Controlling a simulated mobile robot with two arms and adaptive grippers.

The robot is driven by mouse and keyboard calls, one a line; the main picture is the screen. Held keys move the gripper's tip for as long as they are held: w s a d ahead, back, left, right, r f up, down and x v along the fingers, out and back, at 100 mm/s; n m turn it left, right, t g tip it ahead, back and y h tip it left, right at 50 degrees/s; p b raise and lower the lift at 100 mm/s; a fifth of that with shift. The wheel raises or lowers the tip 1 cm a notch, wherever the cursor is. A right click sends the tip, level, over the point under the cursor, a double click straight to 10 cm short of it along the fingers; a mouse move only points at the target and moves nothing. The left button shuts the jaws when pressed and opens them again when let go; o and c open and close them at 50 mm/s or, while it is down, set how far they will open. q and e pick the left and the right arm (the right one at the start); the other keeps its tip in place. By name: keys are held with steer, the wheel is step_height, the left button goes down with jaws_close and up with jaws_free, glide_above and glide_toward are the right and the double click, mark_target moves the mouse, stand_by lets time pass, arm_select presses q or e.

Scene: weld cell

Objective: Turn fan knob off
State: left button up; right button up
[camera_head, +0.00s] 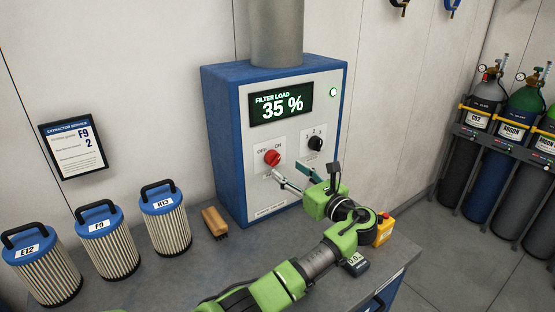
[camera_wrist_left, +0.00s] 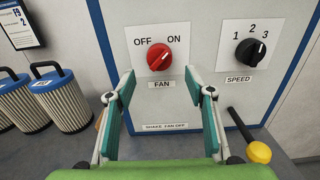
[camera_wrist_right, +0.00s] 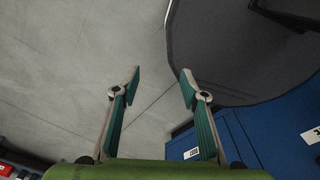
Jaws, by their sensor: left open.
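The red fan knob (camera_head: 272,158) is on the white front of the blue extractor box (camera_head: 226,140), under the display reading 35 %. In the left wrist view the knob (camera_wrist_left: 159,57) sits between the OFF and ON labels, its pale mark toward ON at upper right. My left gripper (camera_head: 288,170) is open in front of the panel, just below the knob. Its fingers (camera_wrist_left: 160,79) are spread to either side below the knob, apart from it. My right gripper (camera_wrist_right: 160,74) shows only in its wrist view, open and empty above the grey floor.
The black speed knob (camera_head: 315,143) is right of the fan knob. Filters (camera_head: 107,245), a wooden-handled brush (camera_head: 214,222) and a yellow box with a red button (camera_head: 384,230) stand on the bench (camera_head: 190,280). Gas cylinders (camera_head: 470,130) stand at the right.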

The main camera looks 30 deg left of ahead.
mark_target(277, 162)
arm_select(q)
steer(key=p+x, duration=0.1)
steer(key=x, duration=0.4)
steer(key=shift+w+a+r, duration=0.1)
steer(key=shift+a, duration=0.3)
steer(key=shift+w+a, duration=0.2)
steer(key=shift+a, duration=0.15)
arm_select(e)
steer(key=shift+w+a+r, duration=0.35)
steer(key=shift+a+r, duration=0.15)
steer(key=shift+a, duration=0.1)
steer(key=shift+w+a+r, duration=0.35)
steer(key=shift+a+r, duration=0.1)
steer(key=shift+a, duration=0.1)
arm_select(q)
steer(key=c, duration=1.1)
arm_select(e)
steer(key=shift+d, duration=0.2)
